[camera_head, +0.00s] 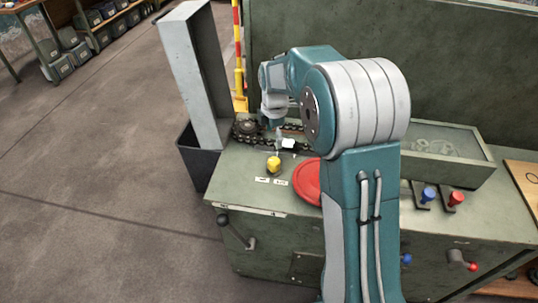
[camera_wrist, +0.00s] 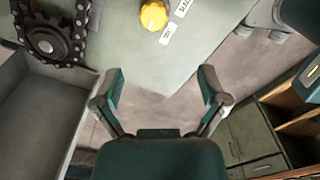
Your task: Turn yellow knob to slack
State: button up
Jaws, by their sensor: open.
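The yellow knob (camera_head: 273,164) stands on the green bench top near its left end, behind two small white labels (camera_head: 281,183). In the head view my wrist is above and behind the knob, and the fingers are hard to make out.
A dark chain and sprocket (camera_head: 246,128) lie behind the knob. A tall grey chute (camera_head: 193,75) rises at the bench's left end. A red disc (camera_head: 307,182) is to the knob's right. Blue (camera_head: 429,193) and red (camera_head: 456,198) knobs and a shallow tray (camera_head: 472,165) are farther right.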

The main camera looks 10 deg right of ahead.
aim_at(274, 160)
jog(key=shift+w+d+f+n, duration=0.25)
jog(key=shift+w+f, duration=0.1)
jog(key=shift+f, duration=0.15)
jog(key=shift+w+d+f+n, duration=0.15)
jog(key=shift+w+d+f, duration=0.1)
jog(key=shift+w+f, duration=0.15)
jog(key=f, duration=0.9)
jog(key=shift+s+a+f, duration=0.1)
jog(key=shift+a+f, duration=0.1)
jog(key=shift+a, duration=0.1)
jog(key=shift+d+f, duration=0.25)
jog(key=shift+f, duration=0.25)
jog(key=shift+a, duration=0.1)
jog(key=c, duration=1.1)
